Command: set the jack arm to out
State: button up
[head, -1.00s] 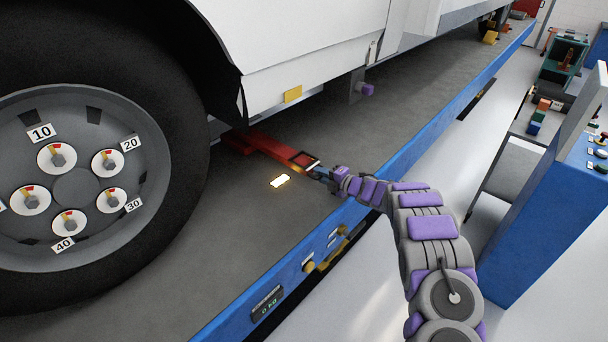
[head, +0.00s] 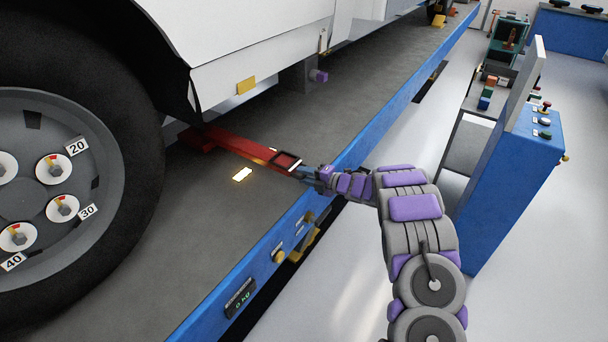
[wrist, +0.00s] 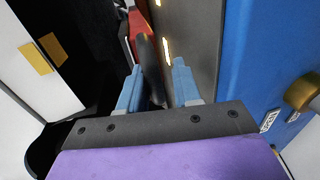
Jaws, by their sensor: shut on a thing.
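The red jack arm (head: 240,146) reaches out from beside the wheel, under the vehicle's white side, across the grey ramp deck. A black rectangular frame handle (head: 287,153) is at its outer end, near the ramp's blue edge. My gripper (head: 310,175) is at this handle. In the wrist view, the blue fingers of my gripper (wrist: 157,88) stand on either side of the dark handle bar (wrist: 147,58), with the red arm (wrist: 137,22) beyond. The fingers hide part of the handle, and the arm's inner end is hidden near the tyre.
A lit yellow-white marker (head: 242,174) lies on the deck beside the jack arm. The blue ramp edge (head: 375,140) carries yellow knobs (head: 279,256) and a small display (head: 240,297). A blue console (head: 510,190) stands to the right. The wheel (head: 60,190) fills the left.

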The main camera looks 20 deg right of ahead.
jog(key=shift+o, duration=1.3)
jog(key=shift+s+d, duration=0.1)
jog(key=shift+d, duration=0.15)
jog(key=shift+r, duration=0.1)
jog(key=shift+s+d, duration=0.2)
jog(key=p+v, duration=0.3)
jog(key=v, duration=1.3)
jog(key=shift+s+d, duration=0.3)
jog(key=shift+s, duration=0.05)
jog(key=shift+w, duration=0.1)
